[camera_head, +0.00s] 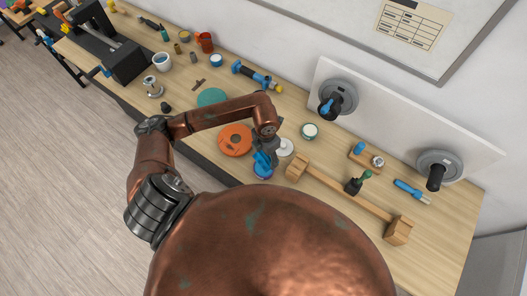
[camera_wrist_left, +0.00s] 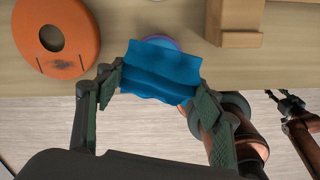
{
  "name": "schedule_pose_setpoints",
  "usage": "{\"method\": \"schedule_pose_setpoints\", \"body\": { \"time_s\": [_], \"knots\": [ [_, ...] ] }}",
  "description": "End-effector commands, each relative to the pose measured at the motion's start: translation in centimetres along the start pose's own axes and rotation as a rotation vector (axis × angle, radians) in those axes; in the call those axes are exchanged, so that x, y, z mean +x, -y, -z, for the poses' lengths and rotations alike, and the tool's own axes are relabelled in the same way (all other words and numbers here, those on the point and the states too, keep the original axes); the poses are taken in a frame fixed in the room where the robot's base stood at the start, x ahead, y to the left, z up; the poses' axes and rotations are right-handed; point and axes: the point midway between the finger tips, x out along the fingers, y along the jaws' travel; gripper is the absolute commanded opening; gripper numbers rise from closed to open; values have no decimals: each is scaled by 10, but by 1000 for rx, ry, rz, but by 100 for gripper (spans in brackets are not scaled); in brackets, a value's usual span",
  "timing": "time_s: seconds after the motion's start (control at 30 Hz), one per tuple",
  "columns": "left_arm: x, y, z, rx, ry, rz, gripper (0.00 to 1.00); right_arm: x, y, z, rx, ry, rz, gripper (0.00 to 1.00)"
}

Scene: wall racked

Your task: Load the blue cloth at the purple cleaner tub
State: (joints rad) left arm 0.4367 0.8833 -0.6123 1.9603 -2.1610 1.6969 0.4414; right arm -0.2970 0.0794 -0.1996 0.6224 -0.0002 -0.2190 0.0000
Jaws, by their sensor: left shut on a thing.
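The blue cloth (camera_head: 262,161) is in my left gripper (camera_head: 265,152), over the purple tub (camera_head: 263,174) at the front edge of the table. In the left wrist view the cloth (camera_wrist_left: 160,72) spans the space between the two fingers of my left gripper (camera_wrist_left: 160,88), which is shut on it. Only a strip of the purple tub's rim (camera_wrist_left: 158,43) shows behind the cloth there. I cannot tell whether the cloth touches the tub. A dark, pronged end of my other arm (camera_wrist_left: 288,104) seems to show at the right of the wrist view; its jaws are unclear.
An orange disc (camera_head: 235,139) lies left of the tub, and a wooden bar with end blocks (camera_head: 345,190) lies to the right. A white round piece (camera_head: 285,146) and a green-rimmed tub (camera_head: 309,131) stand close behind. A panel with two dark knobs (camera_head: 390,120) stands at the back.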

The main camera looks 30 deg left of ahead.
Motion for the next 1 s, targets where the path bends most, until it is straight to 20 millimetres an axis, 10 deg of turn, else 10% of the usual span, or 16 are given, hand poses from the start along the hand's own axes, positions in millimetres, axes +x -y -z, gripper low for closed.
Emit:
{"method": "schedule_pose_setpoints", "body": {
  "time_s": [0.27, 1.0],
  "knots": [
    [-1, -1, 8, -288, -5, -3, 42, -18, 0, -8, 2, 13, 0, 38],
    [57, -2, 9, -302, -6, -4, 42, 16, 1, -6, 0, 6, 0, 38]
  ]
}}
